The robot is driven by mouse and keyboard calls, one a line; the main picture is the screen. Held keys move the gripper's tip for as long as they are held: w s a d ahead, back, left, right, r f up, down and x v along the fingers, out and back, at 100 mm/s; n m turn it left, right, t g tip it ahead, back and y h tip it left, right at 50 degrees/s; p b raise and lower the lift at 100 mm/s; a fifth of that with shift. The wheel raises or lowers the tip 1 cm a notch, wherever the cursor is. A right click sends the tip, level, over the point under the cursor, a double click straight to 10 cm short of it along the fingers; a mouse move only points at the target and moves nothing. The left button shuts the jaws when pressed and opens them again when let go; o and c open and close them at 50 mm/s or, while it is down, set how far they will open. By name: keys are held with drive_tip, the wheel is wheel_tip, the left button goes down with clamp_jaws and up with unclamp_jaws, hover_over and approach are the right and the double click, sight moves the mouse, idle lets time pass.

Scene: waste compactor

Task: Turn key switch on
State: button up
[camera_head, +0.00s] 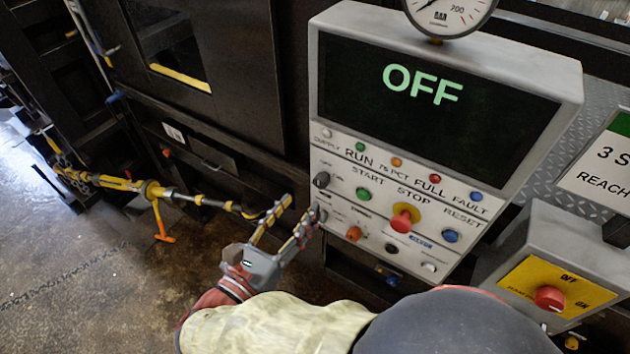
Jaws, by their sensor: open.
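The grey control panel (445,120) stands right of centre, and its screen reads OFF. A dark knob (321,180), which looks like the key switch, sits at the left edge of the button rows; its small label is too blurred to read. My gripper (301,204) is open and empty. Its two yellow-and-black fingers point up toward the panel's lower left edge, just below and left of the knob. The right fingertip overlaps the panel's edge and partly covers a control there. I cannot tell whether it touches the panel.
A yellow bar (120,184) runs along the dark machine at left.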

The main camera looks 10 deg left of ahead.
sight(319, 185)
drive_tip(key=x, duration=0.7)
drive_tip(key=shift+w+d, duration=0.3)
drive_tip(key=shift+w, duration=0.05)
drive_tip(key=shift+c, duration=1.1)
clamp_jaws()
